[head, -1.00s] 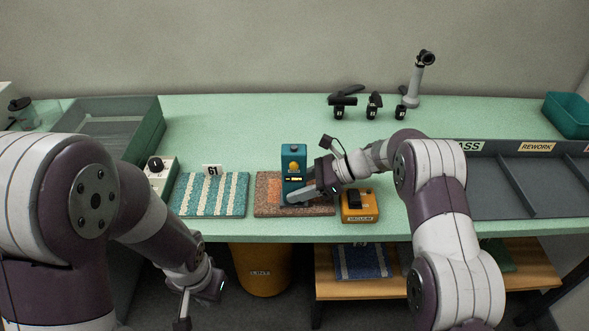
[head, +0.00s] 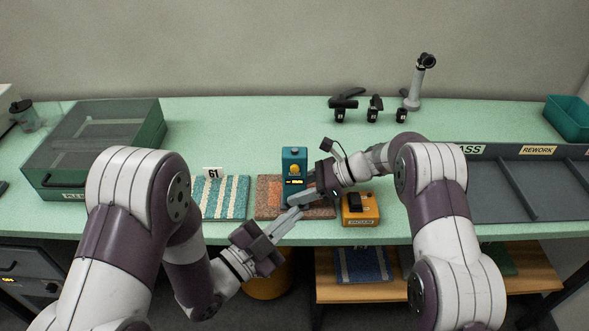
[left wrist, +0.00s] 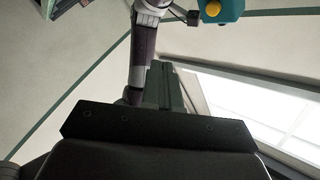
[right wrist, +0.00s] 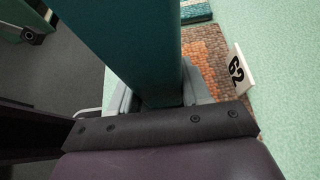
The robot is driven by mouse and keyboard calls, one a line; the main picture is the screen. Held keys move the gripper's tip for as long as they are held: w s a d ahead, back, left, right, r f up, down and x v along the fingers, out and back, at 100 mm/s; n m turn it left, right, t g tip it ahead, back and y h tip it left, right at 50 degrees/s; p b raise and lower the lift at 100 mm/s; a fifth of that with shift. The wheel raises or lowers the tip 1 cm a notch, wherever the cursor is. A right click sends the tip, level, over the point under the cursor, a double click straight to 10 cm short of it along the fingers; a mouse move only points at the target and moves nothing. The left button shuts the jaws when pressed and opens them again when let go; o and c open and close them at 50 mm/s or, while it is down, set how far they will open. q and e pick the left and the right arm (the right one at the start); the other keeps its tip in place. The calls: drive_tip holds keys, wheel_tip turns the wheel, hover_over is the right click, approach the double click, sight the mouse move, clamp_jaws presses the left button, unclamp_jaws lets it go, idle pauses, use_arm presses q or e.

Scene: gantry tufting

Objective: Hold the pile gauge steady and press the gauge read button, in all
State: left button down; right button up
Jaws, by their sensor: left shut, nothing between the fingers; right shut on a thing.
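The pile gauge (head: 293,163) is a teal upright block with a yellow-orange button (head: 294,170) and a small lit display on its front. It stands on an orange-brown carpet sample (head: 268,190). My right gripper (head: 300,198) is shut on the gauge's lower part; the right wrist view shows the teal body (right wrist: 130,45) between its fingers. My left gripper (head: 296,214) is shut and empty, just in front of and below the gauge, close to the right gripper's fingers. In the left wrist view the gauge (left wrist: 222,10) and yellow button (left wrist: 212,8) show at the top edge.
An orange vacuum switch box (head: 359,210) sits close on the right. A lidded grey-green bin (head: 95,150) stands at the left, a sorting tray (head: 490,190) at the right.

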sight(295, 169)
use_arm(q)
drive_tip(key=w, duration=0.8)
drive_tip(key=shift+w, duration=0.4)
drive_tip(key=shift+w+d, duration=0.1)
drive_tip(key=shift+w, duration=0.05)
idle(1.7)
drive_tip(key=shift+w, duration=0.3)
drive_tip(key=shift+w, duration=0.45)
idle(0.6)
drive_tip(key=shift+s, duration=0.9)
